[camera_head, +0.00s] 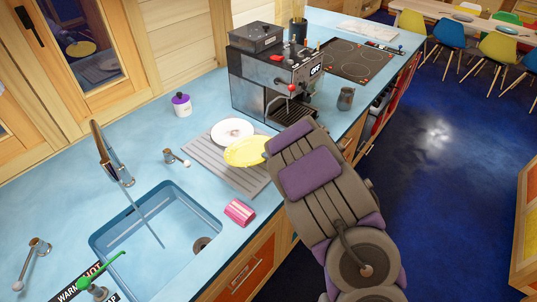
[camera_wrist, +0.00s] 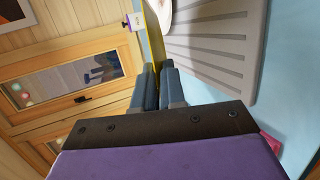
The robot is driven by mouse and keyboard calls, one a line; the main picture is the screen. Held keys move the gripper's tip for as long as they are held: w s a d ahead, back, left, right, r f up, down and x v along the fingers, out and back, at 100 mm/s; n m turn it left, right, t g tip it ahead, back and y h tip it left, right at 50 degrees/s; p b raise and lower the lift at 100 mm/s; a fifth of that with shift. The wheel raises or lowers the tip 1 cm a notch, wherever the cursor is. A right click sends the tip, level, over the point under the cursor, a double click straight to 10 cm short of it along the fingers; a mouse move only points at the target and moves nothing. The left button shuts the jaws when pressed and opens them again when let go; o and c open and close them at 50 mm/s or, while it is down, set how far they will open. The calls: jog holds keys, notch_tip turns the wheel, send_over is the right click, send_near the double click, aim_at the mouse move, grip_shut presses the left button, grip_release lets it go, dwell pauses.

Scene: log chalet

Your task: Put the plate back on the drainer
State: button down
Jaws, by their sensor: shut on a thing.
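A yellow plate (camera_head: 246,152) is over the grey ribbed drainer (camera_head: 250,181) on the blue counter. In the wrist view the yellow plate (camera_wrist: 153,36) shows edge-on as a thin strip between the fingers. My gripper (camera_wrist: 157,68) is shut on its rim. In the head view my arm hides the fingers. The drainer (camera_wrist: 228,45) shows to the right of the fingers in the wrist view. I cannot tell whether the plate touches it. A white plate (camera_head: 231,131) lies on the drainer's far part, partly behind the yellow one.
A coffee machine (camera_head: 255,84) stands just beyond the drainer. The sink (camera_head: 160,235) and its tap (camera_head: 107,157) are to the left.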

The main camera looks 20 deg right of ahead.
jog(key=shift+f+b, duration=1.6)
jog(key=shift+f, duration=2.55)
jog(key=c, duration=1.1)
grip_release()
jog(key=shift+p+v, duration=4.85)
jog(key=shift+v, duration=3.8)
